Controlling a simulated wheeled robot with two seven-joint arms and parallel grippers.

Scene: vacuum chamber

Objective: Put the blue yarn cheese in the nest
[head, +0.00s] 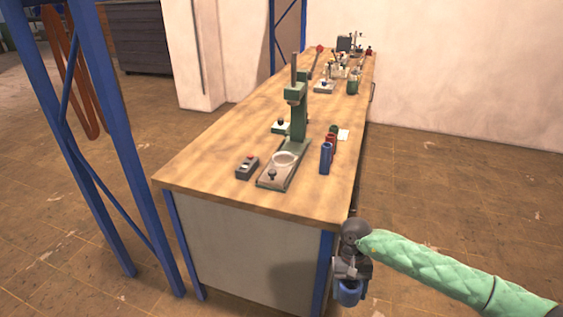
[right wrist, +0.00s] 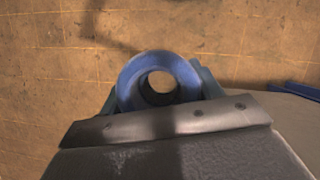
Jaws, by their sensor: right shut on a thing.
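The blue yarn cheese (head: 349,293) is a thick blue ring-shaped roll with a hole through it. My right gripper (head: 351,272) is shut on it, in front of the bench's near right corner and below the top. In the right wrist view the blue yarn cheese (right wrist: 127,84) sits between the fingers, its hole facing the camera and floor showing behind. My left gripper is not in view.
The wooden bench (head: 225,160) carries a small dark control box (head: 247,167) left of the stand. A blue cylinder (head: 326,158) and a red one (head: 331,139) stand right of it. Bottles and tools crowd the far end. A blue rack post (head: 110,130) rises at left.

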